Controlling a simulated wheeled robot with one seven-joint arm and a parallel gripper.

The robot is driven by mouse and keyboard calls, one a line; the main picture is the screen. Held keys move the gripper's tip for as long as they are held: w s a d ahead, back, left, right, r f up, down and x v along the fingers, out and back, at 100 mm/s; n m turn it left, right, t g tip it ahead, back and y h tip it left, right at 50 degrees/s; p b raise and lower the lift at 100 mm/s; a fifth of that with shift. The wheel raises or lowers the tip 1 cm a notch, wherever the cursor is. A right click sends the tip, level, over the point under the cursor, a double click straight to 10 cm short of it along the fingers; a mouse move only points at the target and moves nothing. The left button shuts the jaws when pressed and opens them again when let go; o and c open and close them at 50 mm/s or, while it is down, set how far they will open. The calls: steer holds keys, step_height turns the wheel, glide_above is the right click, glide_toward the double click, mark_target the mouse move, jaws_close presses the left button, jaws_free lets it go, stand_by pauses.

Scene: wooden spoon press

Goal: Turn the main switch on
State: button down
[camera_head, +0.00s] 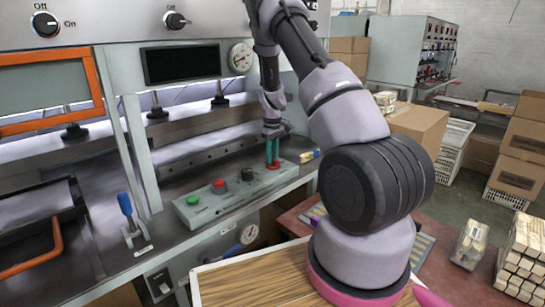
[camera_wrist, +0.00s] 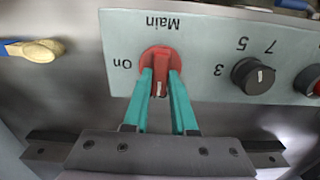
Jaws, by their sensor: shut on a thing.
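The main switch (camera_wrist: 159,70) is a red rotary knob on a grey-green panel (camera_wrist: 205,32), with "Main" printed above it and "On" to its left in the wrist view. Its handle stands roughly upright in that view, with a white mark near its lower end. My gripper (camera_wrist: 160,82) has its two teal fingers on either side of the handle, shut on it. In the head view my gripper (camera_head: 272,150) reaches down to the red switch (camera_head: 273,165) at the right end of the control box (camera_head: 230,205). The fingers partly hide the knob.
A black numbered knob (camera_wrist: 252,76) sits beside the switch. The control box also carries a green button (camera_head: 193,200) and a red button (camera_head: 218,184). A blue-handled lever (camera_head: 126,205) stands to the left.

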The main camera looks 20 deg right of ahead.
steer(key=m, duration=0.8)
steer(key=shift+d+m, duration=0.1)
steer(key=shift+m, duration=0.3)
steer(key=m, duration=0.8)
steer(key=shift+d+m, duration=0.1)
steer(key=shift+m, duration=0.5)
steer(key=c, duration=0.7)
jaws_free()
